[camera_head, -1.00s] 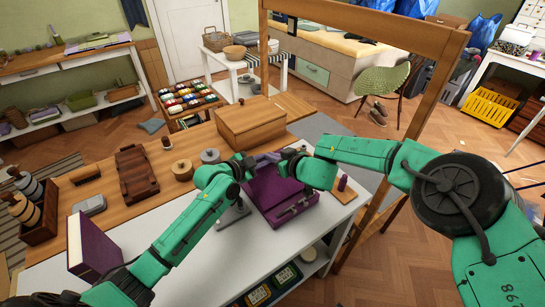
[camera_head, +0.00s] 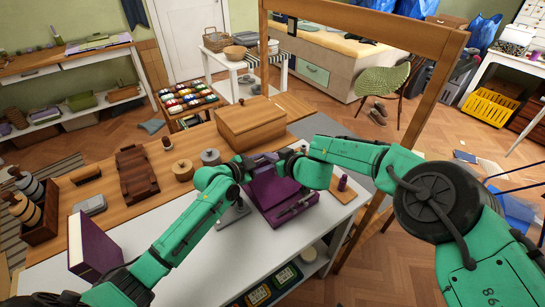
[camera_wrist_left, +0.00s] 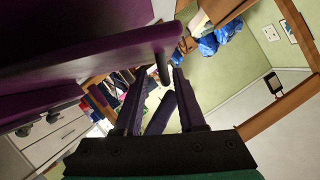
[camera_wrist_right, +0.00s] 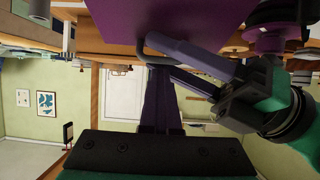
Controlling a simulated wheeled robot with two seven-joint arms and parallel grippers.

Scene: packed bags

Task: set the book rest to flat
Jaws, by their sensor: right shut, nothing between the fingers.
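The purple book rest (camera_head: 268,190) stands on the white part of the bench, its panel tilted up. My left gripper (camera_head: 252,163) is at the panel's upper edge. In the left wrist view its fingers (camera_wrist_left: 156,78) are apart, beside the purple panel (camera_wrist_left: 80,58), with a dark bar showing between them. My right gripper (camera_head: 283,155) is close by at the same upper edge. In the right wrist view its fingers (camera_wrist_right: 160,75) are together and empty, just below the panel (camera_wrist_right: 170,18). Whether either touches the panel is hard to tell.
A wooden box (camera_head: 250,122) stands behind the book rest. A purple book (camera_head: 92,247) stands at the bench's left front. Round wooden pieces (camera_head: 182,170) and a brown wooden stand (camera_head: 136,172) lie to the left. A wooden frame (camera_head: 425,100) rises at the right.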

